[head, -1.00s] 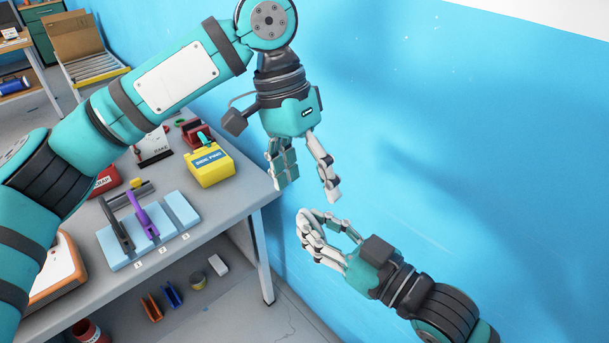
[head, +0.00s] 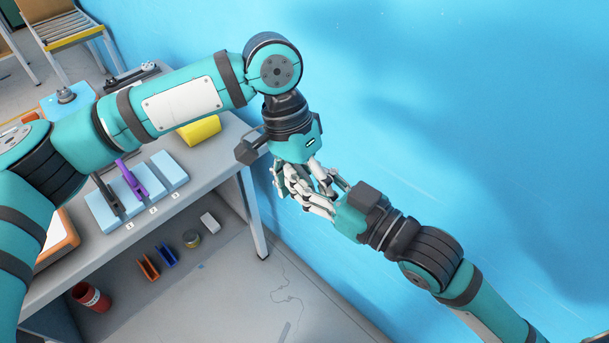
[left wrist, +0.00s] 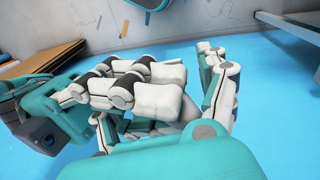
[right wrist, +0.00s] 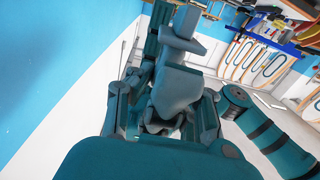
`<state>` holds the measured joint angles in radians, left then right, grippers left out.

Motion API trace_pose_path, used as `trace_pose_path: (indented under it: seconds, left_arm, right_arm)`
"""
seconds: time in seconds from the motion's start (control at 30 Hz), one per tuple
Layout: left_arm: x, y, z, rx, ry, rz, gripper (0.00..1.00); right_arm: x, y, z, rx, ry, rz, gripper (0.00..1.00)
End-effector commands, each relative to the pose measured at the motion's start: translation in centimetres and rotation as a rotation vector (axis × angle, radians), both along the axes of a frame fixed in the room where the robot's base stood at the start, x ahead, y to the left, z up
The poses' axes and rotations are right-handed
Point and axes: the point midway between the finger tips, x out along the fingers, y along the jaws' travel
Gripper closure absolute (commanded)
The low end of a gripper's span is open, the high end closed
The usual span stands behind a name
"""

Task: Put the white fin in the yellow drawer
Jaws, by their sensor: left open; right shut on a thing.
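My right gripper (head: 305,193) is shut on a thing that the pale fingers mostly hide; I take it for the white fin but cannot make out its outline. My left gripper (head: 299,176) is open, pointing down, with its fingers around and against the right fingers. Both hands meet in front of the blue wall, right of the bench. The left wrist view shows the interleaved pale fingers close up; the right wrist view shows them in shadow. A yellow box (head: 201,131) on the bench is partly behind my left arm. I see no clear yellow drawer.
The grey bench (head: 205,185) carries a pale blue rack (head: 170,167) with a black fin (head: 107,193) and a purple fin (head: 131,181) upright. Orange and blue pieces, a tin and a red can (head: 88,295) lie below.

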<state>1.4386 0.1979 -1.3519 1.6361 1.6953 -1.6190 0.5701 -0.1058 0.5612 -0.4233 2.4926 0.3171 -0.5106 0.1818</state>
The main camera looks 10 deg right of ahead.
Motion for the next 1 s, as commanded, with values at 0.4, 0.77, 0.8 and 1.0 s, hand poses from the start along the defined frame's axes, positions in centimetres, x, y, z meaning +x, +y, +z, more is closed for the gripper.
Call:
trace_pose_path:
  seconds: [0.4,0.77,0.8,1.0]
  left_arm:
    - [-0.07,-0.05,-0.04,0.0,0.001,-0.002,0.48]
    - [-0.24,-0.16,-0.01,-0.002,0.002,-0.006,0.84]
    - [-0.22,-0.16,-0.01,-0.002,0.002,-0.006,0.84]
    - [-0.14,-0.11,0.0,-0.001,0.001,-0.004,0.84]
  right_arm:
    - [0.0,0.0,0.03,0.001,-0.001,0.0,1.0]
    - [0.04,0.0,-0.01,0.0,0.0,0.0,0.78]
    - [0.04,0.0,0.0,0.0,0.0,0.0,0.73]
    - [0.02,0.01,-0.01,0.0,0.0,0.0,0.57]
